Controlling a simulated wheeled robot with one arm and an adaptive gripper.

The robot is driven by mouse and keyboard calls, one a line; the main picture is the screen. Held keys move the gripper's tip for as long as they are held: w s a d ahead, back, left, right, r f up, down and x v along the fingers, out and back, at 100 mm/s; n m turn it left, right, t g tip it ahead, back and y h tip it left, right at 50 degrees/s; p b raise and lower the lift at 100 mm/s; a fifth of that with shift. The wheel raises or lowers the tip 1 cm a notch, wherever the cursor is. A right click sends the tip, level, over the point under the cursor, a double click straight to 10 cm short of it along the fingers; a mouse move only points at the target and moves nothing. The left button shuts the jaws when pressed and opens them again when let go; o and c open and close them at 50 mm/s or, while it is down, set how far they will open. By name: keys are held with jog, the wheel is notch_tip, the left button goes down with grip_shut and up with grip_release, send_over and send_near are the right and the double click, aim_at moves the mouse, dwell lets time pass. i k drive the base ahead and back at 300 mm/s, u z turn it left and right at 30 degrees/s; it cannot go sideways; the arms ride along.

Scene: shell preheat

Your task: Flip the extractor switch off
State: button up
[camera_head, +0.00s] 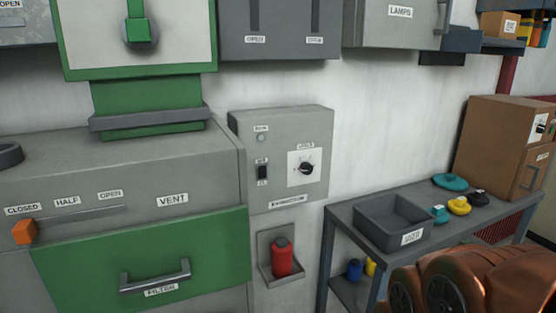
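The extractor control box (281,130) is a grey panel on the white wall, near the middle of the view. A small black switch (262,172) sits on its left side with a small label above it. I cannot tell which way the switch is set. A black knob (306,168) on a white plate is to the right of the switch. A small round light or button (261,138) is above the switch and looks unlit. My gripper is not in view. Copper-brown rounded parts, apparently of my arm, fill the lower right corner, well away from the box.
A grey cabinet with a green drawer (205,250) stands left of the box. A red bottle (282,257) sits in a wall holder below it. A bench (337,212) with a grey tray (363,222) and coloured lids is to the right. Cabinets hang above.

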aim_at(262, 170)
jog(key=z, duration=1.15)
jog(key=i, duration=0.45)
jog(key=u, duration=3)
